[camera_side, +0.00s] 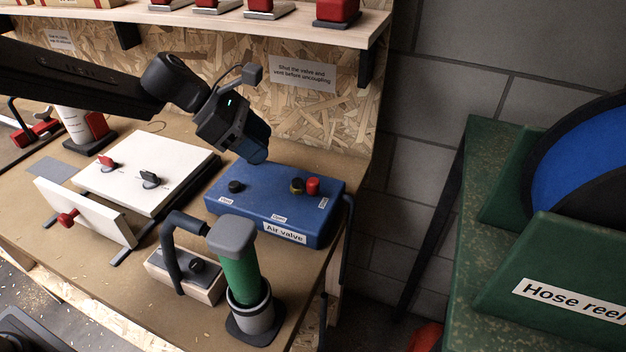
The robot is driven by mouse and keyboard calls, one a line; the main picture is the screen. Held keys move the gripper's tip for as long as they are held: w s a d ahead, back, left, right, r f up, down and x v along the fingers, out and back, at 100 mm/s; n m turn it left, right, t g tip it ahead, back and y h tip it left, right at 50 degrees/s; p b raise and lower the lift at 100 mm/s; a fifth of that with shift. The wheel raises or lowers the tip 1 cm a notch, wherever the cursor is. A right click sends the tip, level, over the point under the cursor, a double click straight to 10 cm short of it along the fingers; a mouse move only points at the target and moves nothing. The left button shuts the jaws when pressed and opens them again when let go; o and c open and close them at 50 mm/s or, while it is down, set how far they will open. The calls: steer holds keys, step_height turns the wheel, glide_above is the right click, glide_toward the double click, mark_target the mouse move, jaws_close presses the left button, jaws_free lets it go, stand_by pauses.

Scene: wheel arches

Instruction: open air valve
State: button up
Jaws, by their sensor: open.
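The blue air valve box (262,205) sits on the bench, with an "Air valve" label on its front. On its top are a black knob (236,187) at the left, a dark knob with a yellowish rim (297,186) at the right, and a red knob (313,186) beside that one. Small white labels lie near the knobs, too small to read surely. My gripper (258,161) is above the back edge of the box, tilted downward, between the black knob and the dark one. It is open and appears empty; its fingertips show poorly at this angle.
A green cylinder with a grey cap (238,265) and a wooden block with a black handle (190,275) stand in front of the box. A white panel (148,172) with two knobs lies left. A shelf (270,28) overhangs behind. A green hose reel stand (545,275) is right, past a gap.

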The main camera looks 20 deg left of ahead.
mark_target(311, 180)
steer(key=x, duration=1.3)
steer(key=shift+w+d+f, duration=0.1)
steer(key=shift+d+f, duration=0.1)
steer(key=shift+f, duration=0.05)
steer(key=shift+c, duration=0.4)
steer(key=c, duration=0.8)
